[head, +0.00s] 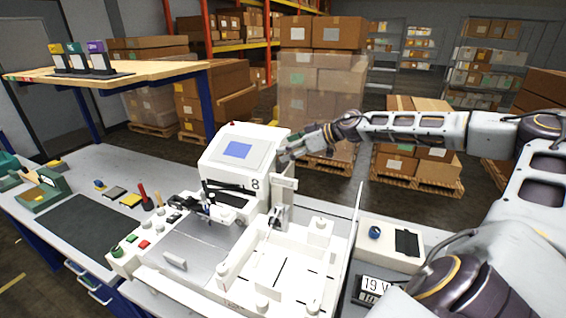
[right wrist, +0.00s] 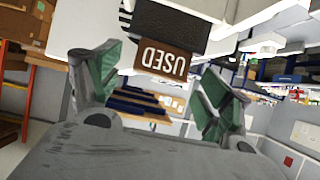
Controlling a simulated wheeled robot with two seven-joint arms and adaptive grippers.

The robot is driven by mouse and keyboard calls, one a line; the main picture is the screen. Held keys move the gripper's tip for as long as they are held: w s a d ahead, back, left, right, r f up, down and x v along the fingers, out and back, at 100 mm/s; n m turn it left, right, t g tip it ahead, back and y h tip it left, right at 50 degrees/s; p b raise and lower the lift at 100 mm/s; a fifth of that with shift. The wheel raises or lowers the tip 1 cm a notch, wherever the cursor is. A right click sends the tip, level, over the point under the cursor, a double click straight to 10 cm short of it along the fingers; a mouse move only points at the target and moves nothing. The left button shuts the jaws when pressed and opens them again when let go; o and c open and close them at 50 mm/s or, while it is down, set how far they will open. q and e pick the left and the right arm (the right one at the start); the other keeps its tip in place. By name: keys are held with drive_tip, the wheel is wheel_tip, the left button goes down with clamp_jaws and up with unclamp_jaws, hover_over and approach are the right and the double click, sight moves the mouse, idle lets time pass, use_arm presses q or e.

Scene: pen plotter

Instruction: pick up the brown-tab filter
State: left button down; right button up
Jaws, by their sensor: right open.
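The brown tab (right wrist: 165,60) shows in the right wrist view, with upside-down "USED" lettering. It is on the end of a dark block, the filter body (right wrist: 172,25), which runs up toward the white machine parts. My right gripper (right wrist: 160,64) is open, with its green-padded fingers on either side of the tab and visible gaps between. In the head view my right gripper (head: 288,148) is at the right side of the white plotter (head: 222,160), by its screen housing. The filter cannot be made out there. My left gripper is not in view.
A white box with a blue knob (head: 375,232) and a "19 V" display (head: 376,284) stand right of the plotter. A raised wooden shelf (head: 140,68) holds yellow, green and purple tabbed items. Small tools and a dark mat (head: 80,228) lie on the left table.

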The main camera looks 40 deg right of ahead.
drive_tip(key=shift+w+a+f, duration=0.2)
drive_tip(key=shift+w+f, duration=0.05)
drive_tip(key=shift+w, duration=0.2)
drive_tip(key=shift+c, duration=0.2)
drive_tip(key=c, duration=1.2)
